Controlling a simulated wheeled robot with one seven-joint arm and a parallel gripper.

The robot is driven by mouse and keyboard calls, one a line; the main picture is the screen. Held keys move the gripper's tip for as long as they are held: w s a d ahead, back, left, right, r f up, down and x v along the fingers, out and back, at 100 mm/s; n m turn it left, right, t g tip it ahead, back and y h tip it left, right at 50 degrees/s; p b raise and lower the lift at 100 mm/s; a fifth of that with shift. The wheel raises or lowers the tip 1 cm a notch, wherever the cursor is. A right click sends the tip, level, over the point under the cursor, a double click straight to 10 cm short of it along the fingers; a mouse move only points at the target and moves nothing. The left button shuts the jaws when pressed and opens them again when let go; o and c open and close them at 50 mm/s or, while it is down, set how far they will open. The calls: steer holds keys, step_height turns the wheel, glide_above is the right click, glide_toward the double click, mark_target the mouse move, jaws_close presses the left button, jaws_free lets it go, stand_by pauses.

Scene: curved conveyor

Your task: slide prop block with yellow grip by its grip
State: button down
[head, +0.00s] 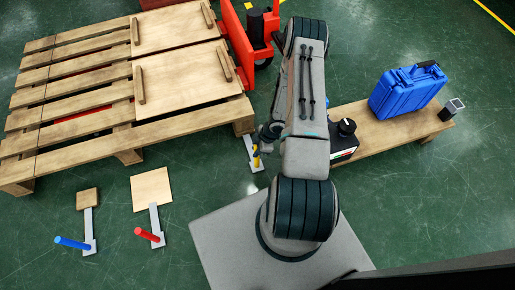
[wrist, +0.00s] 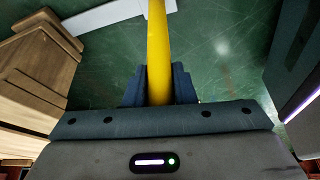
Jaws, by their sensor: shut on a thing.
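The prop block's yellow grip (wrist: 157,45) runs upright through the middle of the wrist view, between the two dark fingers of my gripper (wrist: 158,88). My gripper is shut on it. The prop's flat pale grey bar (wrist: 100,16) lies beyond on the floor. In the head view the yellow grip (head: 256,161) shows as a small piece beside my gripper (head: 259,149), and part of the grey bar (head: 250,150) shows near the pallet's right corner. I cannot make out the prop's wooden block; the pallet or my arm may hide it.
A wooden pallet (head: 90,134) with boards on it stands close left. Props with a blue grip (head: 72,243) and a red grip (head: 147,235) lie front left. A bench (head: 377,132) with a blue case (head: 407,91) is right. A red machine (head: 237,45) stands behind.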

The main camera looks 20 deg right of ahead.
steer(key=shift+w, duration=0.1)
steer(key=c, duration=1.1)
jaws_free()
steer(key=shift+a, duration=0.15)
steer(key=shift+r, duration=0.1)
steer(key=p+v, duration=0.6)
steer(key=v, duration=0.7)
steer(key=shift+d+r, duration=0.25)
steer(key=shift+r, duration=0.05)
steer(key=shift+r, duration=0.1)
